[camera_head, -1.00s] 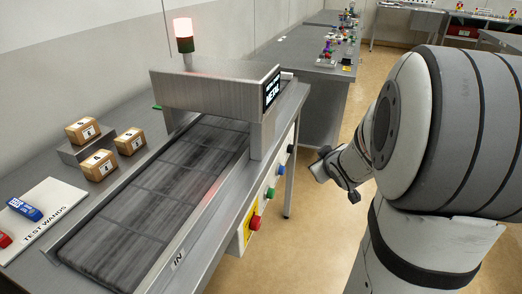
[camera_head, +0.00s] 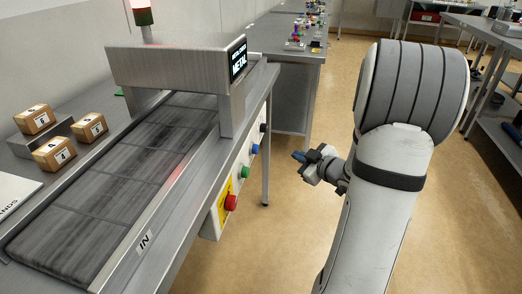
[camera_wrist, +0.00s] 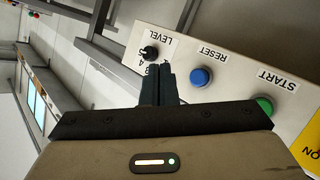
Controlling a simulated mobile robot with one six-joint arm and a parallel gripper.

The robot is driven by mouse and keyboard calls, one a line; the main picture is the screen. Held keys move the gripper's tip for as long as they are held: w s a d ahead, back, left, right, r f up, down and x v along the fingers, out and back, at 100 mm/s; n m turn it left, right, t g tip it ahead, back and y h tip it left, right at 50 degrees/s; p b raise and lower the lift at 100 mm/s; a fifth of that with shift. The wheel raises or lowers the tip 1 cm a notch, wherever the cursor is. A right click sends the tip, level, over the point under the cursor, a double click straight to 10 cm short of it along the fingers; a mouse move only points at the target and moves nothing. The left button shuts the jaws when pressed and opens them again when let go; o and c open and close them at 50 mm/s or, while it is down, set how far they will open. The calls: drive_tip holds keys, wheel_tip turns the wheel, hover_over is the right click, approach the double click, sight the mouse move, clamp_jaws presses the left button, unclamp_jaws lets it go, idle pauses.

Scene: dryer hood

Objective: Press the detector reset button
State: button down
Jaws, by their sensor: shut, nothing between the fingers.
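The blue button labelled RESET (camera_wrist: 201,76) sits on the white control panel (camera_wrist: 225,62) in the wrist view, between the black LEVEL knob (camera_wrist: 150,52) and the green START button (camera_wrist: 263,106). In the head view the blue button (camera_head: 256,149) is on the conveyor's side panel, above the green one (camera_head: 245,172). My gripper (camera_head: 300,157) is to the right of the panel, apart from it. In the wrist view my gripper's fingers (camera_wrist: 158,72) are together and empty. They overlap the panel's lower edge left of the blue button.
The metal detector arch (camera_head: 175,65) spans the conveyor belt (camera_head: 130,165); its screen (camera_head: 238,62) reads METAL. A red mushroom button (camera_head: 231,202) sits lower on the panel. Several numbered boxes (camera_head: 54,154) stand at the left. Open floor (camera_head: 295,225) lies right of the conveyor.

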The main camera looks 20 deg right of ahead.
sight(255, 149)
drive_tip(key=w+a+b, duration=0.2)
drive_tip(key=w+a, duration=0.3)
drive_tip(key=a, duration=0.2)
drive_tip(key=shift+a, duration=0.15)
idle(2.1)
drive_tip(key=shift+w+a, duration=0.25)
drive_tip(key=shift+a, duration=0.05)
drive_tip(key=shift+w+a+b, duration=0.4)
drive_tip(key=shift+w+a, duration=0.05)
drive_tip(key=shift+a, duration=0.2)
idle(1.0)
idle(0.3)
drive_tip(key=shift+s+d+p, duration=0.3)
drive_tip(key=shift+s+d, duration=0.4)
drive_tip(key=shift+d, duration=0.3)
